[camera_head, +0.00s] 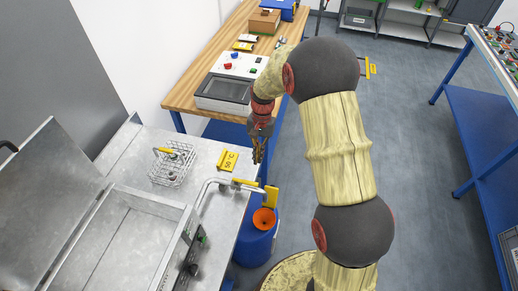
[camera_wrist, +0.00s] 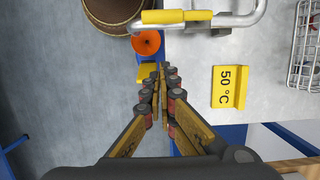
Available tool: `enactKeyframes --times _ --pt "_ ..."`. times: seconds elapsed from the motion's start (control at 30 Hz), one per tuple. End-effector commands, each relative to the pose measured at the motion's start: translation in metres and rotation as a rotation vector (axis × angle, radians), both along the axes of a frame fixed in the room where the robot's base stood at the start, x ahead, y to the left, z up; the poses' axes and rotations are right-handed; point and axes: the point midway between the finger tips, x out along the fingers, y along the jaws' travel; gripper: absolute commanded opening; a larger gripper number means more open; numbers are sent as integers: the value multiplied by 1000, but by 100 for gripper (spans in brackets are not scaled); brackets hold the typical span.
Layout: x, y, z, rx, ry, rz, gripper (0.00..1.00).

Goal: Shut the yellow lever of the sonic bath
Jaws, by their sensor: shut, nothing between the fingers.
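The yellow lever (camera_head: 245,182) lies along the bent metal pipe of the sonic bath (camera_head: 160,218), near the pipe's outlet end. It also shows at the top of the wrist view (camera_wrist: 176,16), lying along the pipe. My gripper (camera_head: 258,158) is shut and empty. In the head view it is above and a little right of the lever, near the bench edge. In the wrist view its fingertips (camera_wrist: 160,68) point towards the lever, with a clear gap between them. A second yellow piece (camera_wrist: 147,72) shows partly behind the fingertips.
An orange funnel (camera_head: 264,218) sits on a blue drum (camera_head: 255,242) beside the bench edge. A yellow 50 °C sign (camera_head: 227,160) and a wire basket (camera_head: 172,163) stand on the metal bench. The bath's lid (camera_head: 45,205) is raised. Open floor lies to the right.

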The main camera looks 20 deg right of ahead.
Motion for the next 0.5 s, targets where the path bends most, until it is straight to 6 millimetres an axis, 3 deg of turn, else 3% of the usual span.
enactKeyframes --times 0.17,0.3,0.5 --pt "-7 5 -34 -1 2 1 0" --pt "-25 18 -29 -1 -1 2 0" --pt "-37 27 -29 0 -1 1 0"
